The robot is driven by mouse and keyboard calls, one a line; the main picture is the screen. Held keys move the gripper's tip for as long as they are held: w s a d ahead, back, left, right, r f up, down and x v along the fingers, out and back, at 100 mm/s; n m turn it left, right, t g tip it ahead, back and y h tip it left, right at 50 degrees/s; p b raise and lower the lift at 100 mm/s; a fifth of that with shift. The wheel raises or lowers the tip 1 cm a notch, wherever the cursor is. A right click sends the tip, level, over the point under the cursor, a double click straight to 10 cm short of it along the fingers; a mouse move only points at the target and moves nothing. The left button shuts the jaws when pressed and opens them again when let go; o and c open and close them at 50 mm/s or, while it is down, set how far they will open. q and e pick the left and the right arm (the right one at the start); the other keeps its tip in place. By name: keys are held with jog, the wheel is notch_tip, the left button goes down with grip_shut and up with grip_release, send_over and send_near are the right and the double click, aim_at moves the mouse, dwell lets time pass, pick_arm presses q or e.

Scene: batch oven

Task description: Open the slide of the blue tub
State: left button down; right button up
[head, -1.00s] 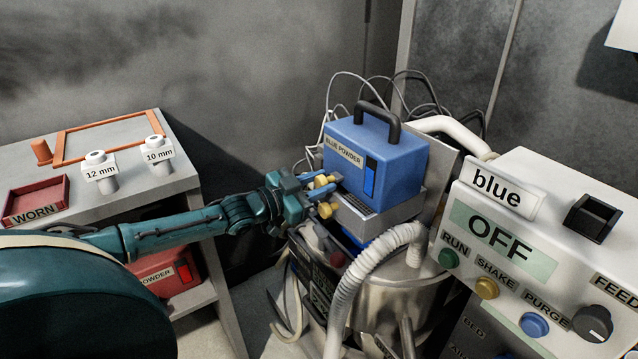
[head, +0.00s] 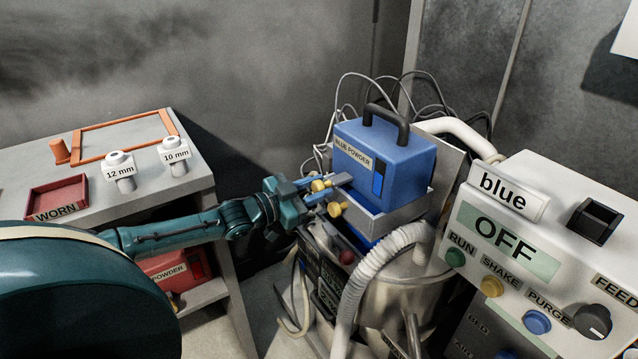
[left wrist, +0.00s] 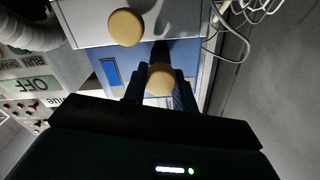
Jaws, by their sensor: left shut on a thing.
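The blue tub (head: 406,170), with a black handle and a "BLUE POWDER" label, sits upright on a grey seat (head: 398,218) atop the metal vessel. Its slide (head: 343,178), a flat grey plate, sticks out at the tub's lower left and ends in a yellow knob (head: 318,186). My left gripper (head: 318,190) is shut on this knob, which shows between the fingers in the left wrist view (left wrist: 160,79). A second yellow knob (head: 336,209) is below on the grey seat, outside the fingers; the left wrist view shows it too (left wrist: 126,28). My right gripper is out of view.
A control panel (head: 510,240) reading "blue" and "OFF" stands at right. A ribbed white hose (head: 365,275) curves in front of the vessel (head: 400,290). Loose cables hang behind the tub. A grey bench (head: 140,200) at left carries a red "WORN" tray (head: 58,197) and two labelled fittings.

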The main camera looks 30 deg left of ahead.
pick_arm(q)
jog(key=shift+w, duration=0.1)
jog(key=c, duration=1.5)
grip_release()
jog(key=o, duration=0.4)
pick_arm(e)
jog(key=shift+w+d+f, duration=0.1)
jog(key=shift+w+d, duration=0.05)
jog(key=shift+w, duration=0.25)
pick_arm(q)
jog(key=p+v, duration=0.1)
jog(key=v, duration=0.3)
jog(key=shift+d, duration=0.1)
jog(key=p, duration=0.3)
send_near(315, 189)
jog(key=s, duration=0.2)
jog(key=shift+s+a, duration=0.25)
jog(key=shift+a, duration=0.25)
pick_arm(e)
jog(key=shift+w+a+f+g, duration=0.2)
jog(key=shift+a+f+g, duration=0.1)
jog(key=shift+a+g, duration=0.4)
